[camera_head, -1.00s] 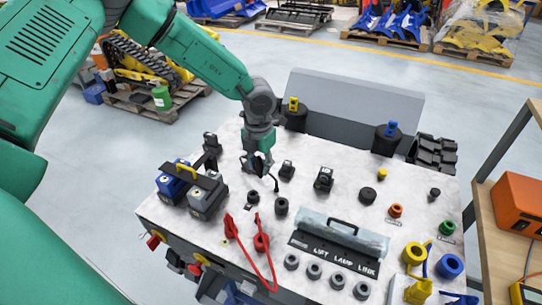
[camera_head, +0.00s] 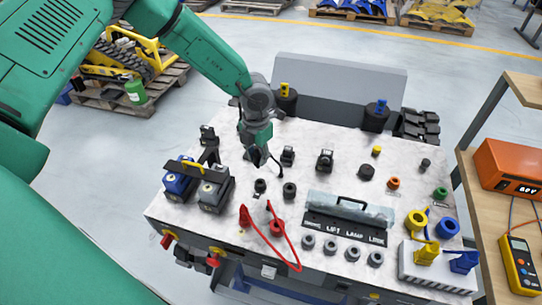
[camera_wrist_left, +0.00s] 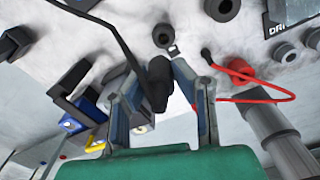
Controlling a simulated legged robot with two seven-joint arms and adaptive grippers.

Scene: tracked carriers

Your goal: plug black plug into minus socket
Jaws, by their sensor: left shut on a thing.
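My left gripper (camera_head: 258,158) is above the white worktop, behind two dark round sockets. In the left wrist view, its fingers (camera_wrist_left: 160,75) are shut on the black plug (camera_wrist_left: 157,88), whose black cable runs to the upper left. In the head view the plug is mostly hidden by the gripper. One dark socket (camera_head: 260,186) stands just in front of the gripper, with another dark socket (camera_head: 289,190) to its right. In the wrist view a dark socket (camera_wrist_left: 163,35) with a small tag lies just beyond the plug, which appears apart from it. I cannot read which socket is minus. My right gripper is not in view.
Red plugs (camera_head: 245,215) with a looped red cable are in front of the sockets. Blue and grey battery-like blocks (camera_head: 213,195) with a yellow bar stand left. Black posts (camera_head: 287,157) stand behind.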

